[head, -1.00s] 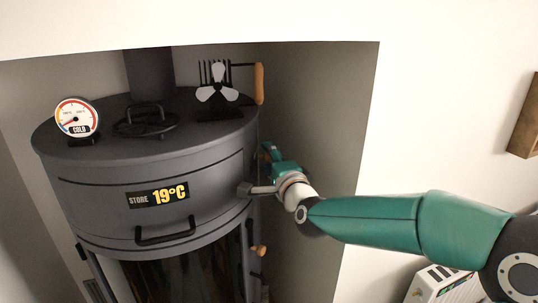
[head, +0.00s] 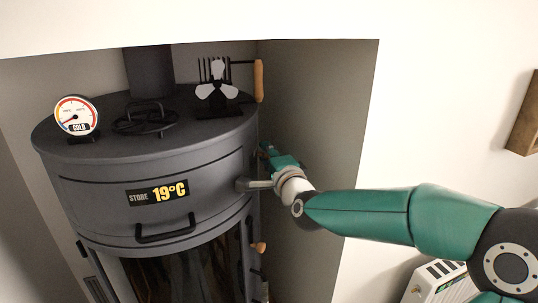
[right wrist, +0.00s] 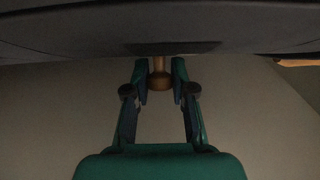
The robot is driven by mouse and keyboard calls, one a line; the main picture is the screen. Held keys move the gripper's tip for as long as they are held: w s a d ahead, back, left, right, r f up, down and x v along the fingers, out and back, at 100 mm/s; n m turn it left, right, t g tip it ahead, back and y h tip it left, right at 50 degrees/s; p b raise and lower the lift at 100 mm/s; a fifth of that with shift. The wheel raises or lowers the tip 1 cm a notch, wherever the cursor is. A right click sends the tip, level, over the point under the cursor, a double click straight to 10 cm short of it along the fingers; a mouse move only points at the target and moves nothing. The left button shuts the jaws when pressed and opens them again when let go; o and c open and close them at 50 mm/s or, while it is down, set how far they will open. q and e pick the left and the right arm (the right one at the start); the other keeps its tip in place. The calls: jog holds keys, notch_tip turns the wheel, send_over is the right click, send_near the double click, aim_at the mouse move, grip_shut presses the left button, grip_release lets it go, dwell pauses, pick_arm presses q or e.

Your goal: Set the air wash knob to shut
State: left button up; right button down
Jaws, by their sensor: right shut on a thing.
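The dark grey stove (head: 90,200) stands in an alcove, with a "STORE 19°C" display on its curved front. My right gripper (right wrist: 160,72) is at the right side of the stove; it also shows in the head view (head: 268,150), where its fingertips are partly hidden by the stove's edge. In the right wrist view its two fingers are closed around a small brownish knob (right wrist: 160,82) on a short stem, under the dark stove edge. Which way the knob is set cannot be read. My left gripper is not in view.
A wooden knob (head: 258,248) sits lower on the stove. The alcove's right wall (head: 325,120) is close to my gripper.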

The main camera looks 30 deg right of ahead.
jog(key=s+a, duration=0.2)
jog(key=s+a+b, duration=0.1)
jog(key=shift+s+f, duration=0.15)
jog(key=shift+f, duration=0.15)
jog(key=c, duration=1.4)
grip_release()
jog(key=o, duration=0.4)
jog(key=shift+s+a+r, duration=0.1)
jog(key=shift+s+r, duration=0.05)
jog(key=shift+s+r, duration=0.1)
jog(key=v, duration=1.1)
jog(key=shift+s+a, duration=0.15)
jog(key=shift+s, duration=0.15)
